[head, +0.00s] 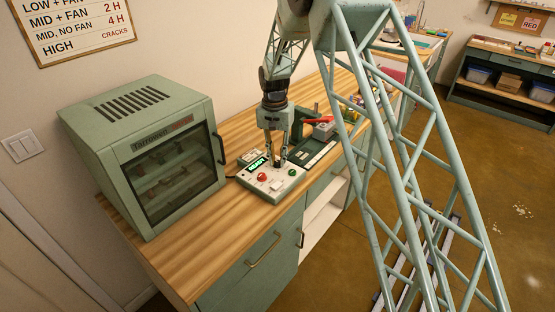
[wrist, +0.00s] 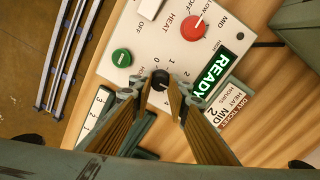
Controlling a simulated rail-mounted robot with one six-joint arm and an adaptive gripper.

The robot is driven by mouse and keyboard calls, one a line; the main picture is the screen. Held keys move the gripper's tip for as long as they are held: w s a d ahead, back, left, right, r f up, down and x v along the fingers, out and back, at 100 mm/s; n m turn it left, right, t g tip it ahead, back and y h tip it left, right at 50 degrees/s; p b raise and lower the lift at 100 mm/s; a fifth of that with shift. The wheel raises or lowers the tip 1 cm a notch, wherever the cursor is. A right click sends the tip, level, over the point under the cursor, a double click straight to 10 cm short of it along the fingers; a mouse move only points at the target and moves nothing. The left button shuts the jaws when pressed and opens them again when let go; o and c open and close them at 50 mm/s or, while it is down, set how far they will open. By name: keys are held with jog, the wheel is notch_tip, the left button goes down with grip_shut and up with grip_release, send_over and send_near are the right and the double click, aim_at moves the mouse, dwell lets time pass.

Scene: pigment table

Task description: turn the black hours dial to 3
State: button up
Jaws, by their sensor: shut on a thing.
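The black hours dial (wrist: 160,79) sits on the cream control panel (wrist: 145,33), with printed numbers around it. My gripper (wrist: 161,91) reaches down over the panel, one fingertip on each side of the dial, and is shut on it. The fingers hide part of the scale, and I cannot tell which number the dial points to. In the head view my gripper (head: 278,158) stands upright over the control box (head: 263,195), and the dial is mostly hidden between the fingers.
On the panel are a red heat knob (wrist: 195,28), a green button (wrist: 121,57) and a green display (wrist: 210,75) reading READY. A dry ticket (wrist: 226,102) lies beside the box. The green cabinet (head: 90,119) stands left on the wooden counter (head: 180,250); a dark tray (head: 316,155) is right.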

aim_at(276, 161)
jog(key=shift+m, duration=0.5)
jog(key=o, duration=0.9)
jog(key=shift+r, duration=0.1)
jog(key=r, duration=1.2)
jog(key=shift+w+a, duration=0.1)
jog(key=shift+a, duration=0.1)
